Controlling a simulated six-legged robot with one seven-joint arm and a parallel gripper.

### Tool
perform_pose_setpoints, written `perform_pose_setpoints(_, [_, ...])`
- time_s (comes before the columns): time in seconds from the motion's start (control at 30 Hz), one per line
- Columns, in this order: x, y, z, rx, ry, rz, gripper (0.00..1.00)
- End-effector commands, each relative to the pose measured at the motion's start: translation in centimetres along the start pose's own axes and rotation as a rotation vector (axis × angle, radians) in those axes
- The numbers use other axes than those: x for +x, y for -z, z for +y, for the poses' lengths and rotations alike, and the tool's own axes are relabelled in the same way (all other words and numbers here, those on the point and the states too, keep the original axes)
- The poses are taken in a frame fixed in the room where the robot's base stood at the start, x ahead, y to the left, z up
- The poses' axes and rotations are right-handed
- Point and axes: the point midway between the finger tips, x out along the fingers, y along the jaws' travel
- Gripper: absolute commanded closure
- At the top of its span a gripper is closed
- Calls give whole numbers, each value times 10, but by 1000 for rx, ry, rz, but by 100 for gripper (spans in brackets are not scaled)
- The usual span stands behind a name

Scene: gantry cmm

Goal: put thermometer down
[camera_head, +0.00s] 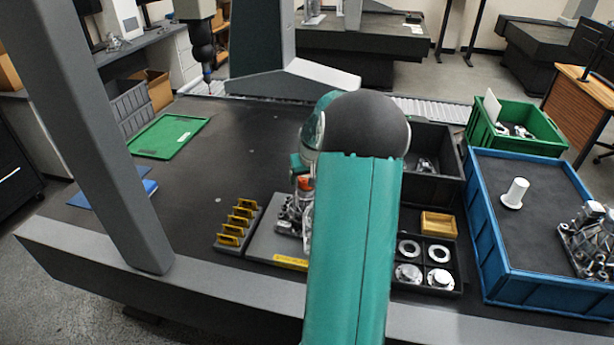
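My teal arm with its dark rounded joint fills the middle of the view and hides most of my gripper (302,175). A small teal part of it shows at the left of the arm, above a grey plate (262,242). A small orange-red piece (304,183) shows right at the gripper; I cannot tell whether it is the thermometer. No thermometer can be clearly made out elsewhere. The fingers are too small and hidden to tell open from shut. Metal parts (290,214) sit on the grey plate just below.
A rack with yellow pieces (238,222) stands left of the plate. A black tray with metal rings (424,265), a black bin (440,150), a blue crate (485,225) and a green crate (520,145) are at right. A green tray (168,137) lies left. The left-centre table (230,150) is clear.

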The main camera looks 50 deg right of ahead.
Motion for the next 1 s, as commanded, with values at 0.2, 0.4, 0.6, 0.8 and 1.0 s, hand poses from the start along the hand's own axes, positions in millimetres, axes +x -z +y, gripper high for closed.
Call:
perform_pose_setpoints(0.2, [0, 0, 0, 0, 0, 0, 31])
perform_pose_setpoints(0.4, [-13, 2, 1, 1, -2, 4, 31])
perform_pose_setpoints(0.6, [-52, 2, 1, 0, -3, 4, 31])
perform_pose_setpoints(0.8, [-95, 2, 1, 0, -3, 4, 31])
perform_pose_setpoints(1.0, [-120, 1, 0, 0, -2, 1, 31])
